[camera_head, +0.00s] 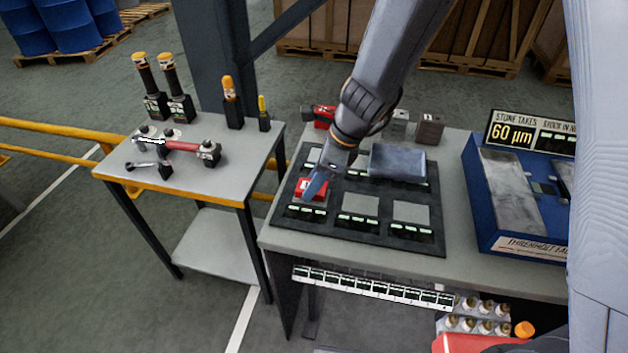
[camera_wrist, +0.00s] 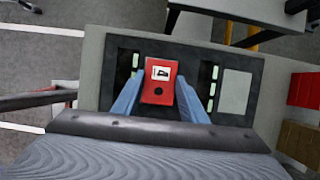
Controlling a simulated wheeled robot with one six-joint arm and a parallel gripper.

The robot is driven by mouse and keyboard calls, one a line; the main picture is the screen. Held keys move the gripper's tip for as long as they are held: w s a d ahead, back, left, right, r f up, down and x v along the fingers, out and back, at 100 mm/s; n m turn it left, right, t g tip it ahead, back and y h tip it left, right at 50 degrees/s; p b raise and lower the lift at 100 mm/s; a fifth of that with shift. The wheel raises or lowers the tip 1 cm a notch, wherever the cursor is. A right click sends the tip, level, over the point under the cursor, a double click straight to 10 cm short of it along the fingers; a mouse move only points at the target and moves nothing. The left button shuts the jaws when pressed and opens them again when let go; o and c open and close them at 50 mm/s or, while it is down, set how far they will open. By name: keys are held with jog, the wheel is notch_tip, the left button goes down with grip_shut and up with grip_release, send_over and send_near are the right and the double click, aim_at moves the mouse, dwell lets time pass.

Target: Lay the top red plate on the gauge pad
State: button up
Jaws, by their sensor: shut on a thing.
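A red plate (camera_wrist: 158,85) with a white label and a dark round spot sits between the two blue fingers of my gripper (camera_wrist: 158,98) in the wrist view. My gripper (camera_head: 315,186) is shut on this red plate (camera_head: 303,192) in the head view, at the left front of a dark board (camera_head: 378,233). The board has several grey square pads with lit green strips. The plate is over or on the front-left position; I cannot tell whether it touches the board. Which pad is the gauge pad is not readable.
A grey-blue block (camera_head: 397,162) sits at the back of the board. Another red item (camera_head: 319,116) and a brown block (camera_head: 430,128) stand behind it. A blue case (camera_head: 485,215) is at the right. A side table (camera_head: 225,175) with tools is at the left.

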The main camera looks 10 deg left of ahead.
jog(key=shift+f+b, duration=0.45)
jog(key=shift+f, duration=0.1)
jog(key=o, duration=1.5)
jog(key=v, duration=0.7)
jog(key=shift+d+r, duration=0.15)
jog(key=shift+r, duration=0.2)
notch_tip(320, 180, up, 6)
jog(key=p, duration=0.6)
jog(key=shift+p, duration=0.4)
